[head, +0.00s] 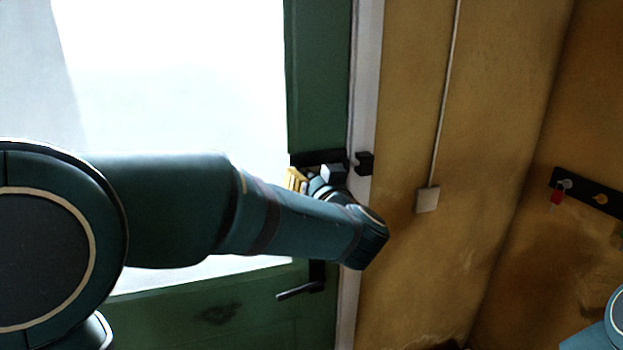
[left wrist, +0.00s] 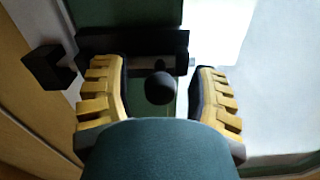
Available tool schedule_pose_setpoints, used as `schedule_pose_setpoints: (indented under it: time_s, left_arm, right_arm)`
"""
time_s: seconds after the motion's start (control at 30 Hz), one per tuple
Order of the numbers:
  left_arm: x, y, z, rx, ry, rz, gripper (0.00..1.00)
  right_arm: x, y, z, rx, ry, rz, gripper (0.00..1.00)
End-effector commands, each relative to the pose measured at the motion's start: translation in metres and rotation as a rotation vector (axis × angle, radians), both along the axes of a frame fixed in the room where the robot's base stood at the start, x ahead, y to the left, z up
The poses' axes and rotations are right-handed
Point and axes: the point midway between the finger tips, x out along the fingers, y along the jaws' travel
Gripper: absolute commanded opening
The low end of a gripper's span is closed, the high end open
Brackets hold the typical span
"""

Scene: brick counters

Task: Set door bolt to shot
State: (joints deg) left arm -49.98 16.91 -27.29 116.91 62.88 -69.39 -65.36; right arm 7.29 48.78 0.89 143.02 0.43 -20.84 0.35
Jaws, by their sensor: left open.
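The black door bolt (head: 318,158) is mounted on the green door (head: 318,90) near its right edge. Its black keeper (head: 364,163) is on the white frame, with a narrow gap between them. In the left wrist view the bolt's housing (left wrist: 140,41) runs across the top and the keeper (left wrist: 48,68) is at the left. The round black knob (left wrist: 160,88) sits between the two yellow fingers of my left gripper (left wrist: 160,75), with space on both sides. In the head view that gripper (head: 298,180) is at the bolt, mostly hidden by my arm.
A black door handle (head: 300,290) is below the bolt. A light switch (head: 427,200) is on the yellow wall, right of the frame. A black key rack (head: 590,193) with a red-tagged key (head: 557,195) hangs at the far right.

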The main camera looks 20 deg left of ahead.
Motion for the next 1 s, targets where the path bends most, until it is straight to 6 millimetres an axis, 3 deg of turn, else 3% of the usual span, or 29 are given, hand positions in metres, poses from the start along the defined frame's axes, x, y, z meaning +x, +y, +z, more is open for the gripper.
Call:
schedule_pose_setpoints:
  time_s: [0.37, 0.53, 0.57, 0.87, 1.0]
  left_arm:
    - [0.004, 0.003, 0.0, 0.0, 0.0, 0.001, 0.59]
    - [0.004, 0.003, 0.0, 0.0, 0.0, 0.0, 0.05]
    - [0.004, 0.003, 0.0, 0.0, 0.0, 0.0, 0.0]
    - [0.004, 0.003, 0.0, 0.0, 0.001, 0.0, 0.0]
    - [0.011, -0.007, 0.003, 0.004, 0.002, -0.002, 0.0]
  right_arm:
    - [0.0, 0.0, 0.0, 0.0, 0.001, 0.0, 0.47]
    - [0.0, 0.0, 0.0, 0.0, 0.0, 0.0, 0.47]
    - [0.0, 0.0, 0.0, 0.0, 0.0, 0.0, 0.47]
    - [0.0, 0.0, 0.0, 0.0, 0.0, 0.0, 0.47]
    - [0.002, 0.0, 0.009, -0.001, -0.004, -0.004, 0.47]
